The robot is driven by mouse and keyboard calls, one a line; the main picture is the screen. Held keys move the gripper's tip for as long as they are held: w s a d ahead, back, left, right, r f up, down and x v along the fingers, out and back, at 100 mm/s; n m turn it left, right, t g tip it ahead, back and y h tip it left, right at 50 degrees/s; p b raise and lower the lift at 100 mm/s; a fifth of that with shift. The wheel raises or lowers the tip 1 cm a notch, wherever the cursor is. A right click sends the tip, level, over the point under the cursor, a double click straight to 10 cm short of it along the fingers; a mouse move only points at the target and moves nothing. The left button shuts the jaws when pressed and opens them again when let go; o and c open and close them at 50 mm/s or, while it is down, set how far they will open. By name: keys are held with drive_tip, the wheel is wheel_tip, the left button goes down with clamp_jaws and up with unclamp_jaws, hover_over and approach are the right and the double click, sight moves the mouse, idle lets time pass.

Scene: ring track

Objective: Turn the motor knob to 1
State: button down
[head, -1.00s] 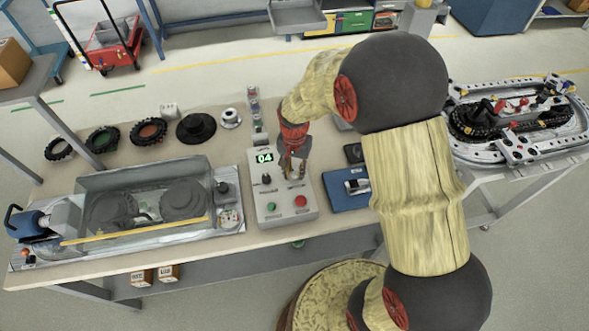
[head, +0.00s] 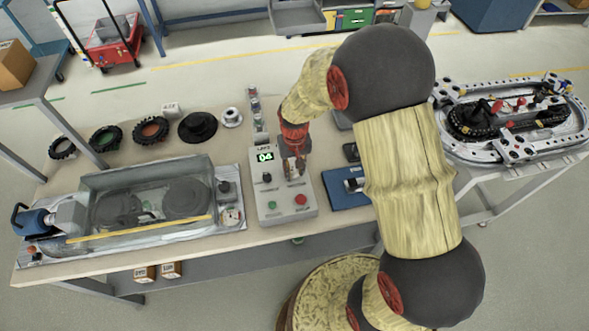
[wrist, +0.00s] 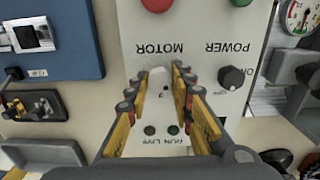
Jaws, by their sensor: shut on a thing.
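The control box (head: 285,208) is a pale panel on the bench. Its display (head: 265,156) shows green digits that look like 04. My gripper (head: 293,171) points down at the right side of the box, over the MOTOR label. In the wrist view my gripper (wrist: 160,98) has its yellow-padded fingers on either side of the light motor knob (wrist: 158,82) and is shut on it. Fingers partly cover the knob, so its pointer setting is not readable. The dark power knob (wrist: 231,78) sits apart beside it.
A green button (head: 272,205) and a red button (head: 301,199) lie at the box's near edge. A clear-covered machine (head: 150,200) stands left, a blue plate (head: 346,196) right. Black wheels (head: 105,138) and a ring track (head: 510,120) are further off.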

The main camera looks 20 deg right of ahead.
sight(294, 171)
idle(0.3)
drive_tip(key=c, duration=1.6)
unclamp_jaws()
drive_tip(key=shift+o, duration=0.3)
drive_tip(key=shift+r, duration=0.1)
wheel_tip(294, 171, up, 12)
